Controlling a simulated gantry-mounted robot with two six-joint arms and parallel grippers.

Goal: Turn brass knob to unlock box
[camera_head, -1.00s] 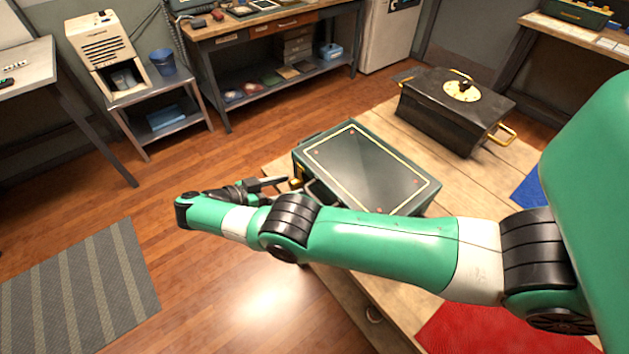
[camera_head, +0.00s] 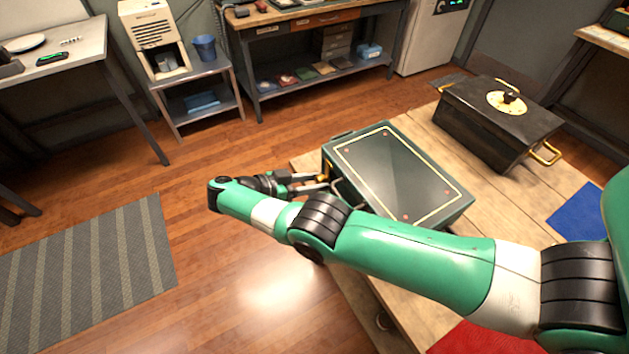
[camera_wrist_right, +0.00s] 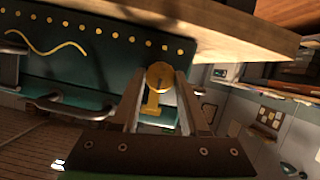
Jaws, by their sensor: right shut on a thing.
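The dark green box (camera_head: 400,178) has a gold-lined lid, which is closed. It sits on the wooden table, and its front also shows in the right wrist view (camera_wrist_right: 90,65). The brass knob (camera_wrist_right: 159,76) is on that front, with a longer brass piece at it. My right gripper (camera_head: 322,182) is at the box's left side. In the right wrist view its fingers (camera_wrist_right: 158,85) are on either side of the knob, shut on it. Part of the box's near side is hidden by my right arm. My left gripper is not in view.
A black box (camera_head: 490,125) with brass handles stands farther back on the table (camera_head: 440,135). A dark handle (camera_wrist_right: 70,106) is on the green box's front beside the knob. A blue mat (camera_head: 580,212) and a red mat (camera_head: 490,340) lie at the right.

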